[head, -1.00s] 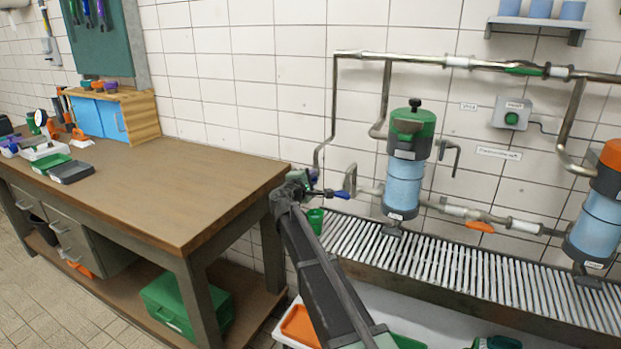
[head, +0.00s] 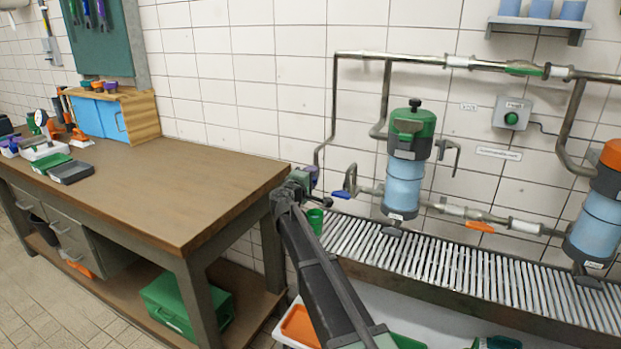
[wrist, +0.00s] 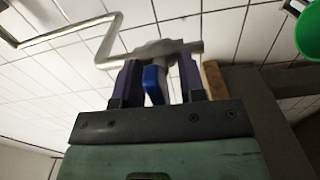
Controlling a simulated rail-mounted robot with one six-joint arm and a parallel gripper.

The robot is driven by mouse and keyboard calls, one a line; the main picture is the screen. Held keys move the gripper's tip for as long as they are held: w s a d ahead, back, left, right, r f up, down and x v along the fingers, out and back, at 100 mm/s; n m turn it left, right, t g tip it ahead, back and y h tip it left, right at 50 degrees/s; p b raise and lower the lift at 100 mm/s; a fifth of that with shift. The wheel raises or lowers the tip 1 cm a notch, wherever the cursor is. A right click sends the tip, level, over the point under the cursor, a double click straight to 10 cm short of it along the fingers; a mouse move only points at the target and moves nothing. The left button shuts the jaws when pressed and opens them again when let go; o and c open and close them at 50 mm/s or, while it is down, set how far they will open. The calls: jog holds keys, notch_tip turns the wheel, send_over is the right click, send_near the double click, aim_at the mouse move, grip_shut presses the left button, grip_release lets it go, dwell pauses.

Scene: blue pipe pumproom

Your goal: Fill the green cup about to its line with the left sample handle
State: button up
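The green cup (head: 315,219) stands at the left end of the slatted drain rack, beside my arm. Its fill line and contents cannot be made out. It also shows at the upper right edge of the wrist view (wrist: 309,36). The blue left sample handle (head: 344,186) is on the pipework left of the green-topped filter. My gripper (head: 311,174) is just left of the handle. In the wrist view my gripper (wrist: 158,82) is open, and the blue handle (wrist: 154,84) appears between its two dark fingers, with a gap on each side.
A wooden workbench (head: 150,190) stands to the left of my arm. The slatted drain rack (head: 450,262) runs right under the green-topped filter (head: 405,165) and an orange-topped one (head: 597,210). Thin bent pipes (head: 334,100) run down the wall near my gripper.

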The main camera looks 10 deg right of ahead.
jog(key=v, duration=1)
jog(key=shift+s+a, duration=0.25)
jog(key=shift+s, duration=0.05)
jog(key=s+d+f+m+g+y, duration=0.2)
jog(key=s+d+f+m+g, duration=0.25)
jog(key=s, duration=0.45)
jog(key=s+d+f+m+g+y, duration=0.1)
jog(key=s+f+m+g+y, duration=0.15)
jog(key=s+f+g, duration=0.45)
jog(key=s+a+f+m+g+y, duration=0.1)
jog(key=s+f+y, duration=0.2)
jog(key=s, duration=0.5)
jog(key=s+a+f+m+g+y, duration=0.1)
jog(key=s+f+g+y, duration=0.15)
jog(key=s, duration=0.55)
jog(key=s+d+m+y, duration=0.1)
jog(key=s+d, duration=0.1)
jog(key=s, duration=0.2)
notch_tip(320, 180, up, 13)
jog(key=w+p, duration=0.1)
jog(key=p, duration=1.2)
jog(key=shift+w+d+r+t, duration=0.15)
jog(key=shift+w+t, duration=0.05)
jog(key=shift+t, duration=0.1)
